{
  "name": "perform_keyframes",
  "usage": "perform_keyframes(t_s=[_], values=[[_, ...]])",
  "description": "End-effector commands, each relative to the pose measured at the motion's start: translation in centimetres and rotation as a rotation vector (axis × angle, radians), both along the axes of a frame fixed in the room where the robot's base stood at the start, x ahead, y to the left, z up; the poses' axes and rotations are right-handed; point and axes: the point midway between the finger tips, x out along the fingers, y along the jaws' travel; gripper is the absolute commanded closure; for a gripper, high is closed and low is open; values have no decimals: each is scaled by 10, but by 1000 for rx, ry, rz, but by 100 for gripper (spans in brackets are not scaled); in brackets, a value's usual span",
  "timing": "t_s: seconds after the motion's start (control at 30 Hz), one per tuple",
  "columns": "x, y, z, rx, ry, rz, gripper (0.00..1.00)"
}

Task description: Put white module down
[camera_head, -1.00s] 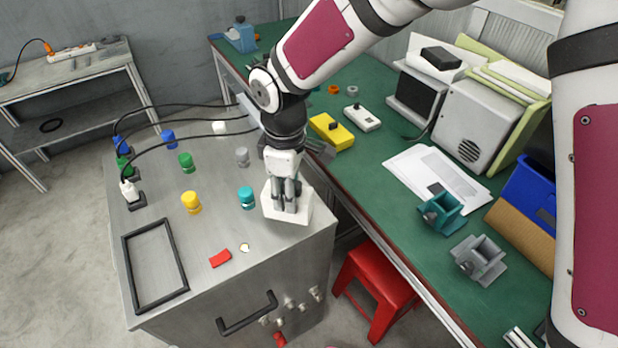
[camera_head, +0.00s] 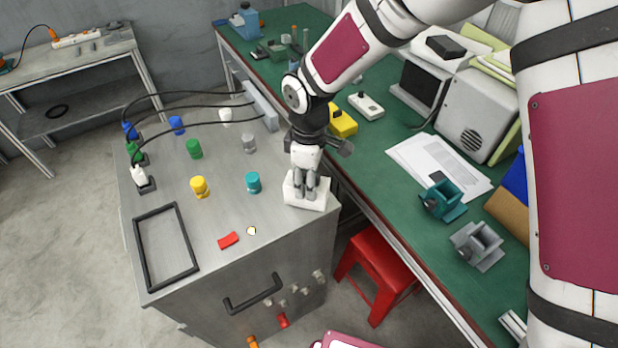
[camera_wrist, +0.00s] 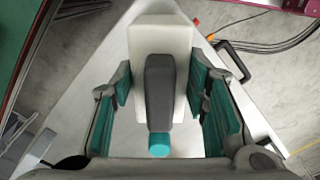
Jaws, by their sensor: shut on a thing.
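The white module (camera_head: 306,198) is a pale block at the right edge of the metal cabinet's top (camera_head: 222,213). My gripper (camera_head: 306,186) points down over it and is shut on it. In the wrist view the module (camera_wrist: 142,42) lies between the teal finger pads of my gripper (camera_wrist: 160,88). A dark grey bar (camera_wrist: 159,85) runs across its middle, with a teal round end towards the bottom. I cannot tell whether the module touches the cabinet top or hangs just above it.
A teal knob (camera_head: 253,183) stands close left of the module, with a yellow knob (camera_head: 199,187) further left. A black rectangular frame (camera_head: 166,246) and a red piece (camera_head: 228,240) lie on the cabinet. A green workbench (camera_head: 375,180) and a red stool (camera_head: 375,265) are to the right.

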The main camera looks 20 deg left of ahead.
Motion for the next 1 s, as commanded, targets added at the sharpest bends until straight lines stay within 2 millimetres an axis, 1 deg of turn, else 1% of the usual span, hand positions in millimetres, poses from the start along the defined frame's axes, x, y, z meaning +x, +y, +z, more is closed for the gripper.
perform_keyframes(t_s=[0.03, 0.1, 0.4, 0.53, 0.67, 0.9, 1.0], values=[[0, 0, -1, -1, 0, 0, 54], [0, 0, -1, -1, 0, 0, 39], [0, 0, 0, 0, 0, 0, 39], [1, 1, 7, 2, -2, 0, 39], [2, 1, 25, 3, -5, 0, 39], [2, 1, 75, 3, -5, -1, 39], [2, 0, 93, 2, -4, -1, 39]])
